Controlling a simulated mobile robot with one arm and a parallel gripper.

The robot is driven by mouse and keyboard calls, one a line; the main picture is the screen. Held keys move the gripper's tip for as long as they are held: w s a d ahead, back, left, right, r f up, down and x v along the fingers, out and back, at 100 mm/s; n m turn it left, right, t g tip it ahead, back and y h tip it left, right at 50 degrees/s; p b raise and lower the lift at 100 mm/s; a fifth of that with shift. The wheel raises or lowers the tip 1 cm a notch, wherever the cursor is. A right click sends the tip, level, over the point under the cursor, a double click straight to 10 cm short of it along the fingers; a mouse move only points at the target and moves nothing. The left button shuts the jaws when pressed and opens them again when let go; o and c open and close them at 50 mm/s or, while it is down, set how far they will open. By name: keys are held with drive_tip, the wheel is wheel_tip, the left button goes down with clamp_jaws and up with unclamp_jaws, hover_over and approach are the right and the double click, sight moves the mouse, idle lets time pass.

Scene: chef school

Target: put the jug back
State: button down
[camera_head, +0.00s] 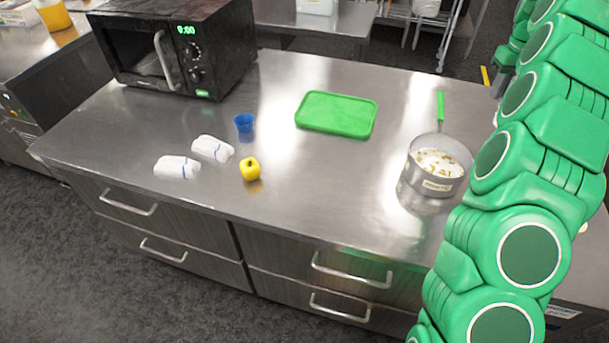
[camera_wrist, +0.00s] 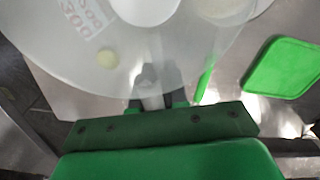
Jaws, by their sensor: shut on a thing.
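A large translucent whitish jug (camera_wrist: 190,45) with red markings fills the upper left and middle of the wrist view. My gripper (camera_wrist: 153,88) is shut on it, at a pale part between the dark fingertips that is probably its handle. Neither the jug nor my gripper shows in the head view, where only my green arm stands at the right. The jug's base and what it hangs over cannot be told.
On the steel counter (camera_head: 300,190) stand a black microwave (camera_head: 150,50), a blue cup (camera_head: 244,122), two white bottles lying down, a yellow apple-like fruit (camera_head: 250,169), a green tray (camera_head: 337,114) and a pan of food (camera_head: 436,165). The counter's front middle is clear.

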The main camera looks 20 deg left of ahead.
drive_tip(key=s+a+r+n, duration=0.1)
drive_tip(key=s+a+n, duration=0.35)
drive_tip(key=a, duration=0.95)
drive_tip(key=s+a+r+n, duration=0.1)
drive_tip(key=s+a+n, duration=0.35)
drive_tip(key=a, duration=1.05)
drive_tip(key=s+a+f+n, duration=0.1)
drive_tip(key=s+a+n, duration=0.1)
drive_tip(key=s+a, duration=0.45)
drive_tip(key=s+a+n, duration=0.1)
drive_tip(key=s+a, duration=0.3)
drive_tip(key=s, duration=0.6)
drive_tip(key=s+a+f+n, duration=0.1)
drive_tip(key=s+a+n, duration=0.1)
drive_tip(key=s+a, duration=0.45)
drive_tip(key=shift+w+a+f, duration=1.2)
drive_tip(key=shift+w+f, duration=0.3)
drive_tip(key=shift+f, duration=1)
drive_tip(key=shift+w+a+f, duration=1.15)
drive_tip(key=shift+w+f, duration=0.35)
drive_tip(key=shift+f, duration=0.95)
drive_tip(key=shift+w+a+f, duration=1.2)
drive_tip(key=shift+w+f, duration=0.3)
drive_tip(key=shift+f, duration=2.5)
